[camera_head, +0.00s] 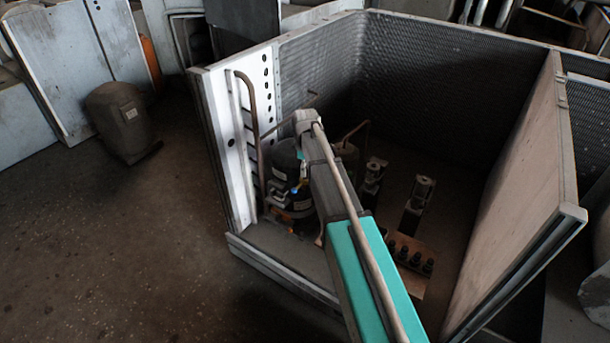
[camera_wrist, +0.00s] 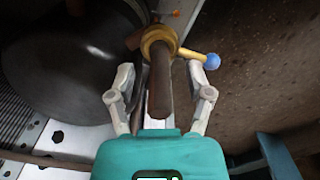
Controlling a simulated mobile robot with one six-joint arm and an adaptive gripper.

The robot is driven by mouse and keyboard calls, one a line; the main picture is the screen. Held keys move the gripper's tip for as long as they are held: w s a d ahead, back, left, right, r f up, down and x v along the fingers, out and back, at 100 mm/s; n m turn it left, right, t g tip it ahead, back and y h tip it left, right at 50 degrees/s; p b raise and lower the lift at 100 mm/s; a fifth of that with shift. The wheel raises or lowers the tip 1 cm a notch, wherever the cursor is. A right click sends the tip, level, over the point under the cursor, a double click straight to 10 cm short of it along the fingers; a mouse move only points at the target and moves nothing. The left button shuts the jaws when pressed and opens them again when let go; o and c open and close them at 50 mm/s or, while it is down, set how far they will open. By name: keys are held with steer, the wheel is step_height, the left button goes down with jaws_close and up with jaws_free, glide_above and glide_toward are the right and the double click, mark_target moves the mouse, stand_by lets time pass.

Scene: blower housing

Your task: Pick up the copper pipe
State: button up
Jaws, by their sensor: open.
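In the wrist view, a short brown copper pipe (camera_wrist: 160,92) points from a yellow ring fitting (camera_wrist: 158,38) toward my gripper. My gripper (camera_wrist: 160,70) is open, with one finger on each side of the pipe and a visible gap on both sides. The pipe's near end lies between the fingers, above the teal gripper body. The fitting has a side lever with a blue ball end (camera_wrist: 211,61). In the head view, my arm reaches into the open housing and hides my gripper; I cannot make out this pipe there.
A dark round compressor (camera_wrist: 65,60) stands close to my left finger. The housing has a holed white panel (camera_head: 232,150), mesh walls (camera_head: 430,80) and a right side panel (camera_head: 520,190). A bent brown pipe (camera_head: 254,110) runs along the white panel.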

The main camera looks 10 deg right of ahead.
steer(key=shift+f, duration=0.5)
steer(key=shift+c, duration=0.2)
jaws_close()
